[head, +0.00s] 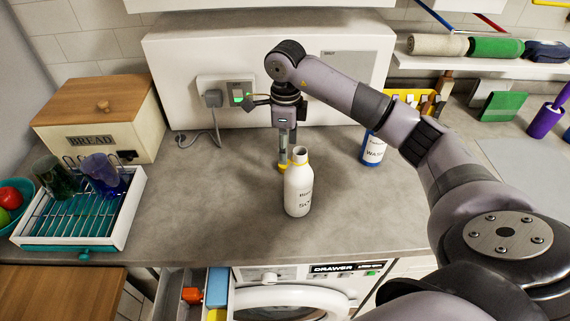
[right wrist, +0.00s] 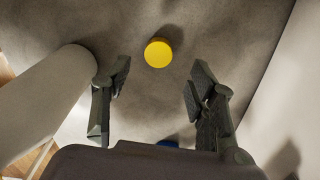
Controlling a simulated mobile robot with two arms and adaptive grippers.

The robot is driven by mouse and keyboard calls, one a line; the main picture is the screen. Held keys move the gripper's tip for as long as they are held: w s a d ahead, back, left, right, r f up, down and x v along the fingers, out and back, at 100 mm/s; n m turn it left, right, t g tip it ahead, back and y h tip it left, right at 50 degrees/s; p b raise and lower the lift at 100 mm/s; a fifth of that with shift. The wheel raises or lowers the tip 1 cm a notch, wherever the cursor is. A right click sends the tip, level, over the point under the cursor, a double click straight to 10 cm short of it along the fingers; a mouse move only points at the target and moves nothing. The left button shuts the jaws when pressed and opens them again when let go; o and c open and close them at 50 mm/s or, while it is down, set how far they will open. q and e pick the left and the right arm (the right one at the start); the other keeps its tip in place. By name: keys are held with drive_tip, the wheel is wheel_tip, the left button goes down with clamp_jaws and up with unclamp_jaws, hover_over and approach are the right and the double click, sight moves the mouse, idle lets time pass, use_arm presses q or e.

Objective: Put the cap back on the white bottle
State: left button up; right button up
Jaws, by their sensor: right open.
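The white bottle (head: 298,190) stands upright on the grey counter, its neck bare of a cap. The yellow cap (head: 281,168) lies on the counter just behind and left of the bottle, partly hidden. In the right wrist view the cap (right wrist: 158,53) is a round yellow disc on the counter, centred ahead of the fingertips. My right gripper (head: 284,158) points down behind the bottle, above the cap. Its fingers (right wrist: 160,75) are apart with nothing between them. The white bottle (right wrist: 45,100) is close beside the left finger in that view. My left gripper is not in view.
A blue-and-white container (head: 373,149) stands right of the bottle under my forearm. A dish rack (head: 80,215) with cups and a bread box (head: 100,120) are at left. A socket with a plug (head: 214,99) is behind. The counter's front middle is clear; an open drawer (head: 190,290) sits below.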

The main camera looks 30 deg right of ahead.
sight(285, 166)
drive_tip(key=shift+f, duration=0.1)
drive_tip(key=f+p, duration=0.2)
drive_tip(key=f, duration=0.2)
drive_tip(key=shift+s+f, duration=0.1)
drive_tip(key=shift+s, duration=0.1)
drive_tip(key=shift+f, duration=0.4)
drive_tip(key=shift+c, duration=0.5)
drive_tip(key=c, duration=0.7)
